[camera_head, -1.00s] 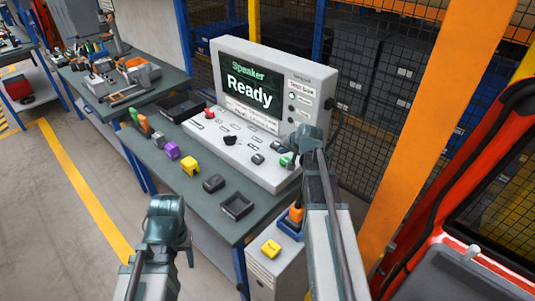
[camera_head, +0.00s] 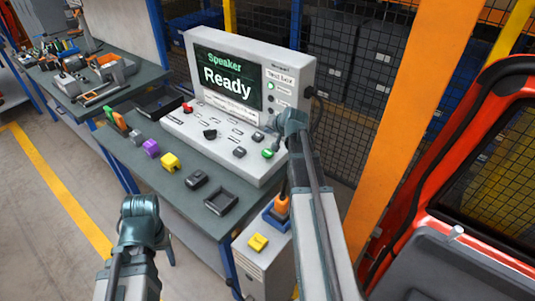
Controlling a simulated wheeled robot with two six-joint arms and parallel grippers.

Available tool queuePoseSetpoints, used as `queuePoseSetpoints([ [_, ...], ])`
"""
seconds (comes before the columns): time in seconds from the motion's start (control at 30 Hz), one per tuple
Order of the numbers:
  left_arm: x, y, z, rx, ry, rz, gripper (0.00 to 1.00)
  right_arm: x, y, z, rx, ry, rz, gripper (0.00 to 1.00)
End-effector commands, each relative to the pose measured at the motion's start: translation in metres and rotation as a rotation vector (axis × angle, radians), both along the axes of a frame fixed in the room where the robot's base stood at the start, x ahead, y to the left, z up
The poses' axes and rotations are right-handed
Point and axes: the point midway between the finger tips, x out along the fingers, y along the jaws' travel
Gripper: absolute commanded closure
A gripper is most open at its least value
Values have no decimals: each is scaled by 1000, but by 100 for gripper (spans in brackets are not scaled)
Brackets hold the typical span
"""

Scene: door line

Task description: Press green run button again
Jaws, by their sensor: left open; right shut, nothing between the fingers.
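The green button (camera_head: 268,153) is at the right front corner of the white console (camera_head: 185,130), which stands on a dark green bench (camera_head: 147,178). The screen (camera_head: 227,79) on the console reads "Speaker Ready". My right gripper (camera_head: 273,126) is shut and empty, just above and behind the green button; the button is in plain view and looks apart from the fingers. My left gripper (camera_head: 152,240) hangs open and empty in front of the bench; its fingers are partly hidden by its wrist.
A red button (camera_head: 187,107) and a black knob (camera_head: 210,134) are also on the console. An orange post (camera_head: 415,110) stands to the right.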

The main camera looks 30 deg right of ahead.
Motion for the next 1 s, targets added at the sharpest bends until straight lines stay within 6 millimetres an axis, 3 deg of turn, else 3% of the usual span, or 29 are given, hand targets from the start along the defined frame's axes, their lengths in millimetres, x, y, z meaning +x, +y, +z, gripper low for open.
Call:
queuePoseSetpoints([
  [0.53, 0, 0, -72, 0, 0, 1, 45, 0, 0, -72, 0, 0, 0, 100],
  [0.7, 0, 0, -81, 0, 0, 1, 45, 0, 0, -81, 0, 0, 0, 100],
  [1.0, 0, 0, -80, 0, 0, 1, 45, 0, 0, -80, 0, 0, 0, 100],
])
